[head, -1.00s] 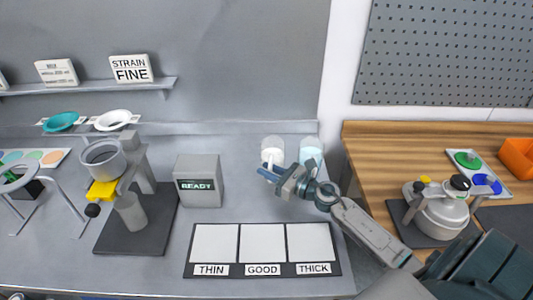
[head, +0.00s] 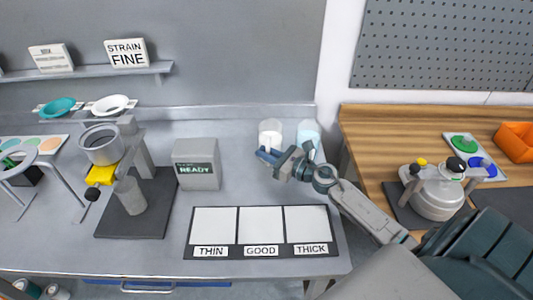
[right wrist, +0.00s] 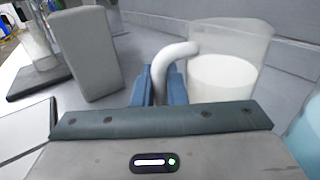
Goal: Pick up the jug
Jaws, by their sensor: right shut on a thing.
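The jug (head: 270,130) is a clear vessel with white contents, near the back right of the grey bench. It shows close up in the right wrist view (right wrist: 225,75), with its curved white handle (right wrist: 170,55). My right gripper (head: 264,154) is at the jug's near side. In the right wrist view its blue fingers (right wrist: 157,88) are shut on the handle. The jug looks upright. Its base is hidden, so I cannot tell whether it touches the bench. My left gripper is not in view.
A second clear vessel with pale blue contents (head: 308,131) stands close to the jug's right. A grey READY box (head: 197,165) is to the left. A THIN/GOOD/THICK mat (head: 262,252) lies in front. A stand with a cup (head: 101,145) is further left.

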